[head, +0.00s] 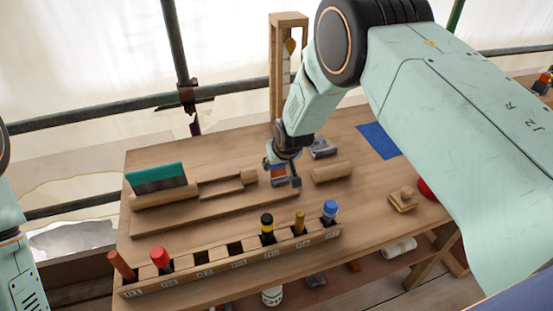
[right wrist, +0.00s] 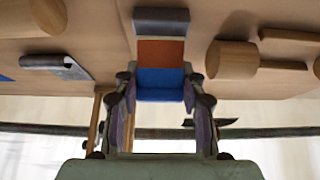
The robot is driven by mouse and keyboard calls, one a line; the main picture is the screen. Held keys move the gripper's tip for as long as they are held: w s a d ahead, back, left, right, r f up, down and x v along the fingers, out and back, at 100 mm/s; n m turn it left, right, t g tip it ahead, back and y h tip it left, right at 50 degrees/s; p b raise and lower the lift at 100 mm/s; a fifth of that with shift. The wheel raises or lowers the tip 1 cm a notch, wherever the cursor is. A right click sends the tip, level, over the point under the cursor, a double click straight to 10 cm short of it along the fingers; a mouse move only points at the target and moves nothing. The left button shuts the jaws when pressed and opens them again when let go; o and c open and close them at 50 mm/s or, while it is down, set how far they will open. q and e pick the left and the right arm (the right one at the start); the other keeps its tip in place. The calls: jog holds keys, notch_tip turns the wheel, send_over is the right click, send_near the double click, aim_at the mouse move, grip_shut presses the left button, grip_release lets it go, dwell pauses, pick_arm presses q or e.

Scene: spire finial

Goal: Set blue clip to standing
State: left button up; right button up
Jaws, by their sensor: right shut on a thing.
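In the right wrist view my right gripper (right wrist: 160,88) has its two fingers closed on the sides of a blue clip (right wrist: 160,80). The clip has a blue end between the fingers, an orange middle and a grey end pointing away from the gripper. In the head view my right gripper (head: 280,166) is low over the middle of the workbench (head: 350,200), and the clip's orange part (head: 278,171) shows below it. I cannot tell whether the clip touches the bench. My left arm shows only at the left edge; its gripper is out of view.
A slotted wooden rack (head: 215,274) along the front holds several coloured-handled tools. A green-backed block (head: 157,178) stands left. A blue sheet (head: 378,139) lies at the back right.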

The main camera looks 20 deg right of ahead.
jog(key=shift+s+r+t+p, duration=0.1)
jog(key=shift+s+t+p, duration=0.25)
jog(key=shift+t+p, duration=0.75)
jog(key=shift+s+p, duration=0.2)
jog(key=shift+p, duration=0.35)
jog(key=shift+s+t+b, duration=0.3)
jog(key=shift+t, duration=0.6)
jog(key=shift+s+t+b, duration=0.2)
jog(key=shift+t+b, duration=0.25)
jog(key=shift+t, duration=0.25)
jog(key=shift+r, duration=0.15)
jog(key=o, duration=1.2)
